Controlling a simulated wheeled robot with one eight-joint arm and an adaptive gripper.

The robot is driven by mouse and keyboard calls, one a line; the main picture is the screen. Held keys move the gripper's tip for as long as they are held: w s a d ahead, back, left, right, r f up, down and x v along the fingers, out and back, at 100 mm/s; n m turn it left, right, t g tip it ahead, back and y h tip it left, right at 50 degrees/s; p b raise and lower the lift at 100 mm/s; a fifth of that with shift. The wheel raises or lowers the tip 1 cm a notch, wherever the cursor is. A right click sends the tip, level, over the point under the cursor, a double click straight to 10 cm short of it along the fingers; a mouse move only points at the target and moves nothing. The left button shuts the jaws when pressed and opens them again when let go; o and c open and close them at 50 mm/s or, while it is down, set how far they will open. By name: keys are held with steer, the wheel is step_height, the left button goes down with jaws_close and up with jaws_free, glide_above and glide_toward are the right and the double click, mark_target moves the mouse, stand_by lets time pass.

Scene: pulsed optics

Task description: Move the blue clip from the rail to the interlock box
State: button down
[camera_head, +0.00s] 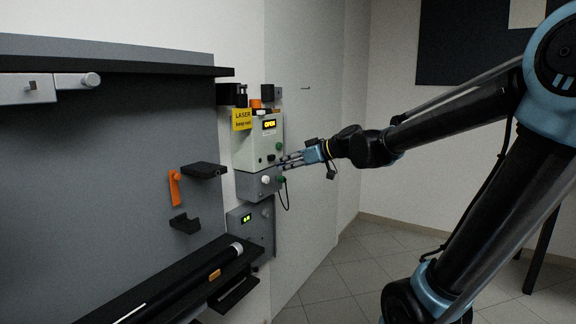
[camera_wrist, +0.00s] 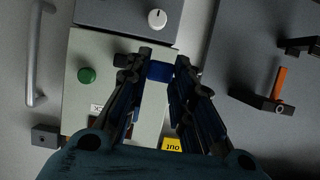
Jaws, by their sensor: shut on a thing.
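The blue clip (camera_wrist: 159,71) shows in the wrist view as a small blue block between my fingertips. My gripper (camera_wrist: 161,64) is shut on it, in front of the pale interlock box (camera_wrist: 84,48). In the head view my gripper (camera_head: 283,162) reaches in from the right, with its fingertips at the lower right of the pale interlock box (camera_head: 244,152), which has a lit OPEN display. I cannot make out the clip in the head view. I cannot tell whether the clip touches the box, and I cannot identify the rail with certainty.
A grey box with a white knob (camera_head: 265,180) sits just below the pale box. A green button (camera_wrist: 86,75) is beside my fingers. An orange piece (camera_head: 174,188) hangs near a black bracket (camera_head: 203,170) to the left.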

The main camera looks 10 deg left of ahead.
steer(key=shift+w+a, duration=0.35)
steer(key=shift+a, duration=0.5)
steer(key=shift+w+a, duration=0.4)
steer(key=shift+a, duration=0.4)
steer(key=shift+w+a, duration=0.35)
steer(key=shift+a, duration=0.5)
steer(key=shift+s, duration=0.1)
steer(key=shift+w+a, duration=0.2)
steer(key=shift+a, duration=0.3)
steer(key=shift+w+a, duration=0.2)
steer(key=shift+a, duration=0.3)
steer(key=shift+a, duration=0.15)
steer(key=c, duration=1.3)
jaws_free()
